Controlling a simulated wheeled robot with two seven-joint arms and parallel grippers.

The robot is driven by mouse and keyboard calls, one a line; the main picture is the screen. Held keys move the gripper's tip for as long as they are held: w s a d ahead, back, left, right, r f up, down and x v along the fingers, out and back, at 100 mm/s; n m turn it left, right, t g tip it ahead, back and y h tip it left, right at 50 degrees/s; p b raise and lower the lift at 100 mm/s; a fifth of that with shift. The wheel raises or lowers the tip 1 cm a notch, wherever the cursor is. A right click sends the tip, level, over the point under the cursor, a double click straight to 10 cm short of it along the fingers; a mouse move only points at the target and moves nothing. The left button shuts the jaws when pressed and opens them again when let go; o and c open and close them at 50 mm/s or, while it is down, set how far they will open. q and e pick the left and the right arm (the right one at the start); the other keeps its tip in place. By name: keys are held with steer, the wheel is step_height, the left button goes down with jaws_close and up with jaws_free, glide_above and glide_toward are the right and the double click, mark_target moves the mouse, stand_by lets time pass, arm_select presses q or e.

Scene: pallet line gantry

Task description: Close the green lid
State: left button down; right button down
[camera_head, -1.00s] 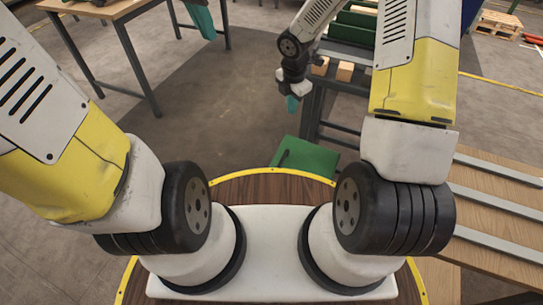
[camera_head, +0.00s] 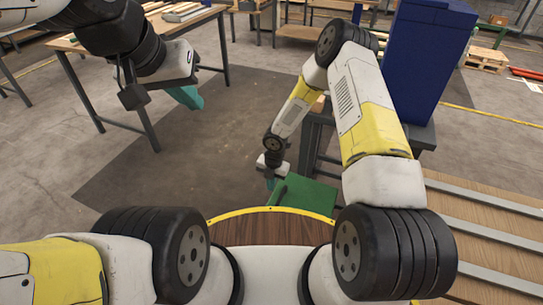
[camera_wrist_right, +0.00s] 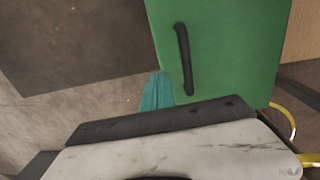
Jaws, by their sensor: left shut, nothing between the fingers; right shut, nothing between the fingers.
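The green lid (camera_head: 308,196) is a flat green panel with a dark bar handle (camera_head: 282,190), just beyond my base's yellow rim in the head view. In the right wrist view the lid (camera_wrist_right: 232,50) fills the upper middle, with its black handle (camera_wrist_right: 184,58) running lengthwise. My right gripper (camera_head: 270,184) is shut and empty at the lid's left edge. Its teal fingers (camera_wrist_right: 157,92) show left of the handle, apart from it; I cannot tell whether they touch the lid. My left gripper (camera_head: 187,97) is shut and empty, raised at upper left, away from the lid.
A dark-legged work table (camera_head: 205,15) stands at the upper left. A tall blue box (camera_head: 425,60) stands behind my right arm. A wooden surface with metal rails (camera_head: 490,230) lies at the right. Open floor (camera_head: 215,150) lies between the left table and the lid.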

mark_target(270, 199)
steer(key=f, duration=0.6)
steer(key=shift+w+a+f, duration=0.1)
steer(key=shift+a+f, duration=0.1)
steer(key=shift+a, duration=0.05)
